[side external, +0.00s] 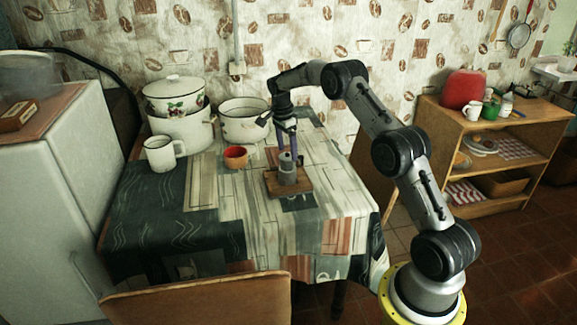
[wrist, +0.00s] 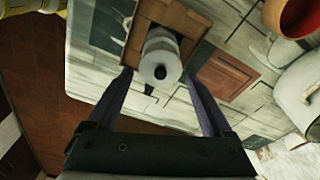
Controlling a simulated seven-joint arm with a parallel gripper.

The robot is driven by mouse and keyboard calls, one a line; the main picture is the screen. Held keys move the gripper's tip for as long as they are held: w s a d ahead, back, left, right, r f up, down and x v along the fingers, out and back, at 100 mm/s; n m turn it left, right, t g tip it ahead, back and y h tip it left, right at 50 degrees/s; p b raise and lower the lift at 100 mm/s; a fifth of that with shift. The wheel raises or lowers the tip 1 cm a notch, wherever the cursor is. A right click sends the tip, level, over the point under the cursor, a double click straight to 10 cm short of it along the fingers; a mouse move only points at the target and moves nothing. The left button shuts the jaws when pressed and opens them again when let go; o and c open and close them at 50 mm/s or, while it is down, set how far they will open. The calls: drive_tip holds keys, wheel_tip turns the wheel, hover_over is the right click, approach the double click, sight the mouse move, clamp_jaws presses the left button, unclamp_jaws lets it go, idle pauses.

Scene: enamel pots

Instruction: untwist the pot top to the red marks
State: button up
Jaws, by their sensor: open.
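A small grey pot with a round top (side external: 286,160) stands upright on a wooden board (side external: 305,185) on the table. In the wrist view the pot's pale round top (wrist: 160,66) shows from above, with a dark knob in its centre. No red marks can be made out in either view. My gripper (side external: 287,150) is directly above the pot, pointing down. In the wrist view its two fingers (wrist: 157,78) are spread wide, one on each side of the top, with gaps on both sides. It holds nothing.
An orange-red bowl (side external: 236,157) stands left of the board. A white mug (side external: 160,153), a lidded pot stack (side external: 178,105) and an open enamel pot (side external: 243,120) stand farther left and behind. The table's front and right are clear.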

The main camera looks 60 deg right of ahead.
drive_tip(key=shift+r, duration=0.1)
drive_tip(key=shift+r, duration=3.45)
